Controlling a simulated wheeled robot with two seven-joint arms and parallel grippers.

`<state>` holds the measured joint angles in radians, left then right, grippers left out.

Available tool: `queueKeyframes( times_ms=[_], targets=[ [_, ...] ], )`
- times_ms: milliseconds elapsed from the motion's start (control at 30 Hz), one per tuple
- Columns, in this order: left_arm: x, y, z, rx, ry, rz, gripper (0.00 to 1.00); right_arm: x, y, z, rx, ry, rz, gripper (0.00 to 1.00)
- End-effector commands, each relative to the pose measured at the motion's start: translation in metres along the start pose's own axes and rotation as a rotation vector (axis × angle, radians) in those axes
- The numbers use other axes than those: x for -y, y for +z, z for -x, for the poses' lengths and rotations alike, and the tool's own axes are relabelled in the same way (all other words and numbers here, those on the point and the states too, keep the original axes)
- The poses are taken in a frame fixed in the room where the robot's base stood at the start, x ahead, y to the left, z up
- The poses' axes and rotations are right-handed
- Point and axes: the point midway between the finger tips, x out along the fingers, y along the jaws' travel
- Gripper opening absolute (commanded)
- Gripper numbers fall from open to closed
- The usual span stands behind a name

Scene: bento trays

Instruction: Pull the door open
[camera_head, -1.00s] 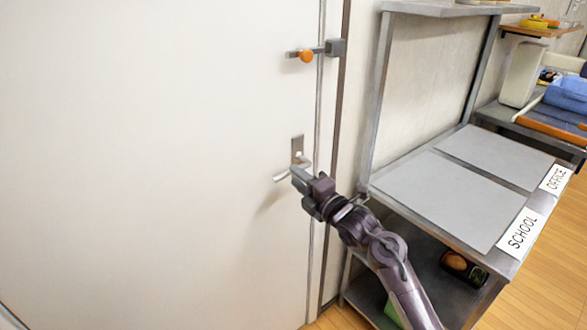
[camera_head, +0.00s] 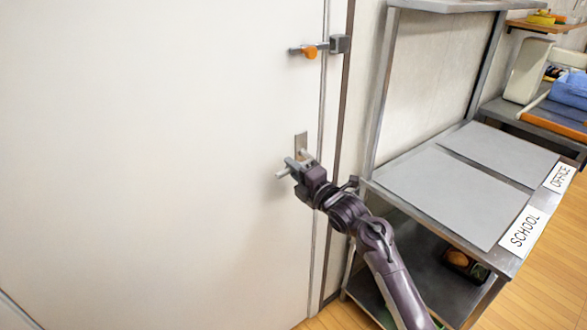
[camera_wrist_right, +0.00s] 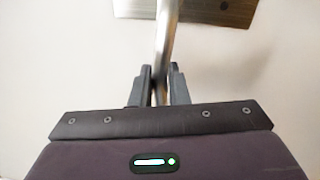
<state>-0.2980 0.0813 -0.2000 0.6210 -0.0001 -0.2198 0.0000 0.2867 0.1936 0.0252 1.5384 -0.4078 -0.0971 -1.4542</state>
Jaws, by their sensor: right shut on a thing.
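A large white door (camera_head: 160,150) fills the left of the head view and stands flat in its frame. Its lever handle (camera_head: 283,174) sits on a metal plate (camera_head: 301,144) near the door's right edge. My right gripper (camera_head: 296,170) is at the lever and shut on it. In the right wrist view, the handle's metal bar (camera_wrist_right: 165,45) runs down between the two fingers of the right gripper (camera_wrist_right: 160,78), with the plate (camera_wrist_right: 190,10) at the top. My left gripper is not in view.
A latch with an orange knob (camera_head: 309,52) is above the handle. A metal rack (camera_head: 376,110) with "SCHOOL" and "OFFICE" labels stands close at the right, beside my right arm. A food tray (camera_head: 466,265) is on its lower shelf. Wooden floor (camera_head: 548,270) shows at far right.

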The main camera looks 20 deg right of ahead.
Motion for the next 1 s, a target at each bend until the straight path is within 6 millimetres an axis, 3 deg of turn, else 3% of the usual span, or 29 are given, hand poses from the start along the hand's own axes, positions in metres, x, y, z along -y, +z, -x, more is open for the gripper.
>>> queueKeyframes(
  times_ms=[367,1000],
  targets=[
    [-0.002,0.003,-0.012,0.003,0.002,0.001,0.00,0.007,0.000,0.001,-0.003,0.000,0.053,0.00],
    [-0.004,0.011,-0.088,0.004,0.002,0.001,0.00,0.038,0.002,0.003,-0.035,0.006,0.504,0.00]
  ],
)
